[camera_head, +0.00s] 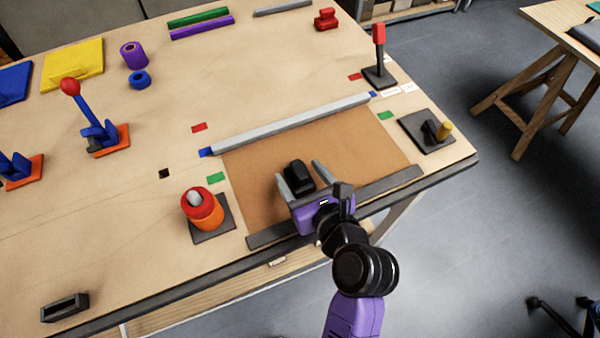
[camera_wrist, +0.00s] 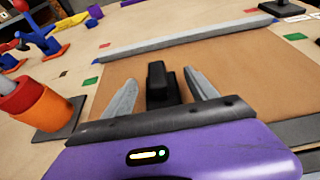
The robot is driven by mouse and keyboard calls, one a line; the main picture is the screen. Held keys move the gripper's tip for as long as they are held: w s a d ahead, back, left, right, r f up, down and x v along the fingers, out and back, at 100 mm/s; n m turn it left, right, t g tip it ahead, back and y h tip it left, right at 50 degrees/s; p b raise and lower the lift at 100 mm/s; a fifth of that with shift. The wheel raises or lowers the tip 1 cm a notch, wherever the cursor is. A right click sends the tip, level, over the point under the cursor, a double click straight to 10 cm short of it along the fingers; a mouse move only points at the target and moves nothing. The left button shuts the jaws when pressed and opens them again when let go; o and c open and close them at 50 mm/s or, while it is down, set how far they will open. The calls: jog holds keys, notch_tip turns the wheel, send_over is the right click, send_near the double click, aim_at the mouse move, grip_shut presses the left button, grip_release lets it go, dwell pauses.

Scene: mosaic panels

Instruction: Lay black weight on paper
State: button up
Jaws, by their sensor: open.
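The black weight (camera_head: 298,177) sits on the brown paper (camera_head: 355,145), near the paper's front part. It also shows in the wrist view (camera_wrist: 158,84), standing between my two fingers. The paper fills much of the wrist view (camera_wrist: 240,70). My gripper (camera_head: 302,178) is open, with one grey finger on either side of the weight. In the wrist view the gripper (camera_wrist: 160,90) shows a gap beside the weight, at least on the right. The weight's underside and its contact with the paper are partly hidden.
A grey bar (camera_head: 290,124) lies along the paper's back edge and a dark strip (camera_head: 380,186) along the front. An orange and red cylinder (camera_head: 202,208) stands left of the paper.

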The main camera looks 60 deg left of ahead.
jog(key=v, duration=1.1)
jog(key=shift+d+r+b, duration=0.1)
jog(key=shift+d+b, duration=0.1)
jog(key=shift+b, duration=0.1)
jog(key=w+d+f+n+t+h, duration=0.1)
jog(key=d+f+n+t+h, duration=0.3)
jog(key=d, duration=0.8)
jog(key=w+d+f+n+t+h, duration=0.1)
jog(key=d+f+n+t+h, duration=0.3)
jog(key=d, duration=0.9)
jog(key=s+d+r+n+t+h, duration=0.2)
jog(key=s+d+r+n, duration=0.2)
jog(key=s+d, duration=0.3)
jog(key=s+d+r+n+t+h, duration=0.3)
jog(key=s+d+r+n, duration=0.1)
jog(key=s+d+n, duration=0.3)
jog(key=shift+r+t+h, duration=0.3)
jog(key=shift+d, duration=0.1)
